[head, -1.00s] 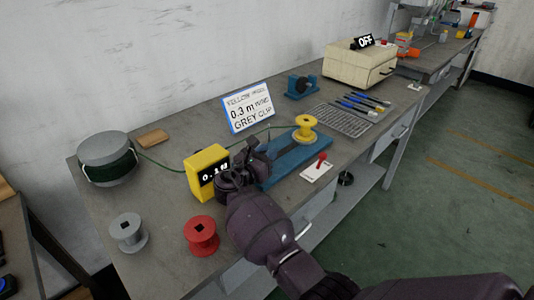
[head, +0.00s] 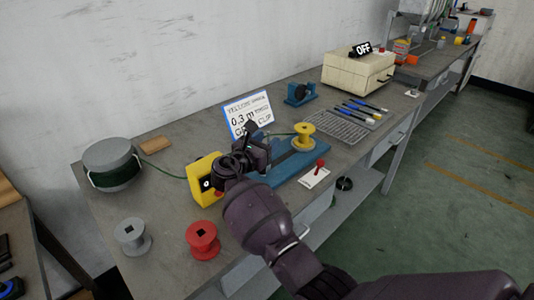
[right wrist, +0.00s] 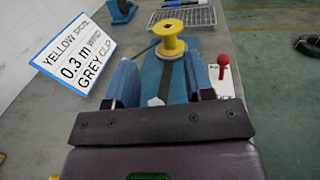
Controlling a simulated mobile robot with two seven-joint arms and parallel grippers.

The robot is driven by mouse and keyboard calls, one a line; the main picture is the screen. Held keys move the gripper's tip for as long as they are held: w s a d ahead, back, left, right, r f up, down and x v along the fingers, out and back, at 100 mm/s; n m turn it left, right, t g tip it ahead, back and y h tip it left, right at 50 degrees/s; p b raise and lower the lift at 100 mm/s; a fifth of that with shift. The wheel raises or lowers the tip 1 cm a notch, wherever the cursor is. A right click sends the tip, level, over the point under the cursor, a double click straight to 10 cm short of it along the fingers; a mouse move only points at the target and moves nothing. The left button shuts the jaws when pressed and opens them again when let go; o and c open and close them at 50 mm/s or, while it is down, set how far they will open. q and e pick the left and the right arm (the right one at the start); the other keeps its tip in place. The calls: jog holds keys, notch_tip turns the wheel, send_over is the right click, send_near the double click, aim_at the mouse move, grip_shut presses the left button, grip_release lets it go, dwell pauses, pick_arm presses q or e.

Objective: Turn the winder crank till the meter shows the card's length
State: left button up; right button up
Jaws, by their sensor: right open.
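The winder is a long blue base (head: 300,160) with a yellow spool (head: 303,136) at its far end; both show in the right wrist view too. A red knob (head: 320,164) stands on a white plate beside the base; I cannot tell whether it is the crank. The yellow meter (head: 206,178) is mostly behind my right gripper (head: 252,133), with only part of its display showing. The card (right wrist: 73,52) reads "YELLOW SPOOL, 0.3 m, GREY CLIP". My right gripper is open and empty above the near end of the base, its fingers apart in the right wrist view (right wrist: 162,82).
A wire drum (head: 112,165) stands at the left; its green wire runs to the meter. Grey (head: 131,236) and red (head: 202,239) spools stand near the front edge. A wire rack (head: 335,126), pens and a cream box (head: 358,72) marked OFF lie farther right.

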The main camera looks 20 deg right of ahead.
pick_arm(q)
jog(key=p, duration=0.1)
jog(key=s+r+p, duration=0.1)
jog(key=shift+a+r+p, duration=0.25)
jog(key=shift+a+p, duration=0.05)
jog(key=shift+p, duration=0.1)
pick_arm(e)
notch_tip(320, 180, up, 13)
jog(key=shift+r, duration=0.15)
pick_arm(q)
jog(key=shift+s, duration=0.2)
